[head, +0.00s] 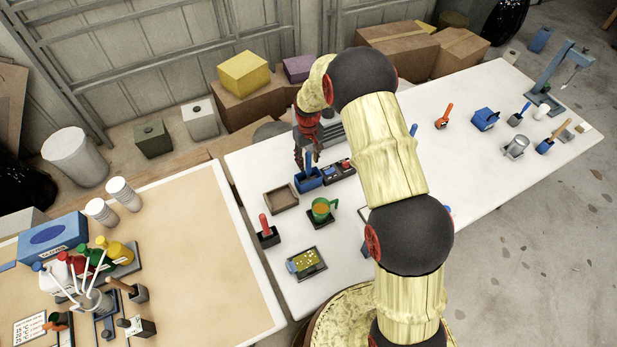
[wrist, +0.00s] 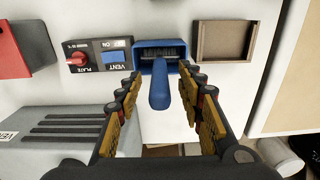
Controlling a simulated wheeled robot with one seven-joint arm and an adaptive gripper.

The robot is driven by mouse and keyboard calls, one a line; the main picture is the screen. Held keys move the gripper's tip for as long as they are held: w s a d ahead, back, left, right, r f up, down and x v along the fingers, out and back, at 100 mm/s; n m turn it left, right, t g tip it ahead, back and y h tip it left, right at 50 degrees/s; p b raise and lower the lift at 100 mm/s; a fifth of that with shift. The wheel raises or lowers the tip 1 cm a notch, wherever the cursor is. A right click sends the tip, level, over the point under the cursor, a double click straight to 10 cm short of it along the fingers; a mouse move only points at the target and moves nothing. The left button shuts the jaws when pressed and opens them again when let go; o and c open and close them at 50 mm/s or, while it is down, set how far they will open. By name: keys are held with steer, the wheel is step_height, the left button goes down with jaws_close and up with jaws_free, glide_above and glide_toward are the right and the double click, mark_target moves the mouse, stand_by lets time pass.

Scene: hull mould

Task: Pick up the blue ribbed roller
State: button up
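A blue upright handle (wrist: 159,92) rises from a blue open box-shaped holder (wrist: 146,72) in the wrist view. A dark, finely ribbed part shows inside the holder behind the handle; I take this to be the blue ribbed roller, though its head is mostly hidden. In the head view the blue handle (head: 308,168) stands in the blue holder (head: 308,184) on the white table. My gripper (wrist: 160,80) is open, with one finger on each side of the handle and a gap to both. In the head view my gripper (head: 306,158) hangs just above it.
A control box (wrist: 100,55) with a red knob and a blue switch stands left of the holder. A brown wooden tray (wrist: 223,58) lies to the right. In the head view, a green mug (head: 321,209) and a red-handled tool (head: 265,228) stand nearby.

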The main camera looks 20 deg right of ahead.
steer(key=shift+f, duration=0.8)
steer(key=shift+c, duration=0.5)
jaws_close()
